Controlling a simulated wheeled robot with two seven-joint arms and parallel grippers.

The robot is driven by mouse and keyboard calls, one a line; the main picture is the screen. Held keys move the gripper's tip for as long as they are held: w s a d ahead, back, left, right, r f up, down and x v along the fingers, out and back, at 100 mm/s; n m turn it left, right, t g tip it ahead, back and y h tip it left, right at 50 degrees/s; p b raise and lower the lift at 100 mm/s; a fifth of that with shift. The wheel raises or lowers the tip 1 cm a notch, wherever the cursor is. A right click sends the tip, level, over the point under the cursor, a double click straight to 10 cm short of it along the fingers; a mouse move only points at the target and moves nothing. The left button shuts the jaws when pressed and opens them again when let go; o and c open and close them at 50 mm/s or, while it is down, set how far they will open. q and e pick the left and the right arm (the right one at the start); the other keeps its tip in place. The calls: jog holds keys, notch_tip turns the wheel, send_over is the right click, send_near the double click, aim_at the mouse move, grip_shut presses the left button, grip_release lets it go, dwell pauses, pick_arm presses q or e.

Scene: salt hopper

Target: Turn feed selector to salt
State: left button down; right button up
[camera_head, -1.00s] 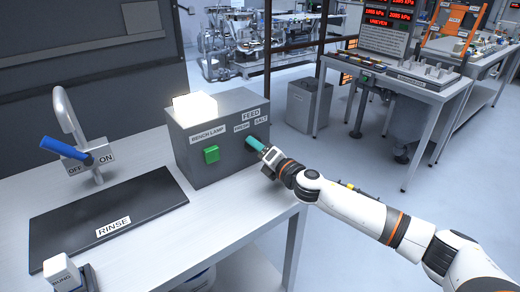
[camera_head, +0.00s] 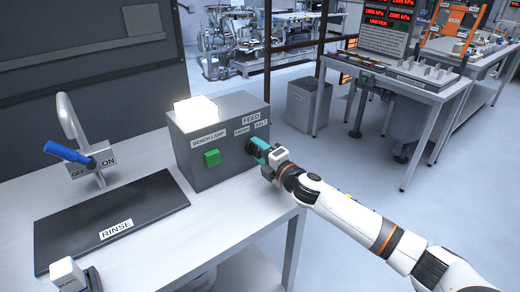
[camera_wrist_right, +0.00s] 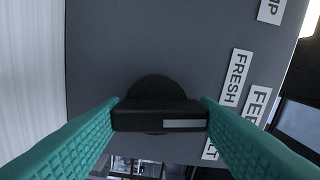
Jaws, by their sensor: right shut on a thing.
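The feed selector is a black knob (camera_wrist_right: 158,116) with a white pointer stripe on the front of the grey box (camera_head: 225,165). In the wrist view the stripe points to the right, between the FRESH label (camera_wrist_right: 235,78) and the SALT label (camera_wrist_right: 210,148), which is partly hidden by a finger. In the head view the SALT label (camera_head: 261,125) is right of FRESH (camera_head: 242,130). My right gripper (camera_head: 257,148) has its teal fingers shut on the knob's two ends. The knob shows little in the head view behind the fingers.
A lit bench lamp (camera_head: 195,108) sits on the box, with a green button (camera_head: 212,158) on its front. A tap with a blue lever (camera_head: 66,152) and a black RINSE mat (camera_head: 150,203) are at left.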

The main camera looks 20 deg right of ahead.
jog(key=m+p, duration=0.2)
jog(key=m, duration=0.2)
jog(key=shift+m, duration=0.3)
jog(key=shift+d+m+p, duration=0.15)
jog(key=shift+m+p, duration=0.8)
jog(key=shift+m, duration=1.05)
jog(key=shift+f, duration=0.1)
jog(key=o, duration=1)
jog(key=b+v, duration=0.1)
jog(key=v, duration=1.1)
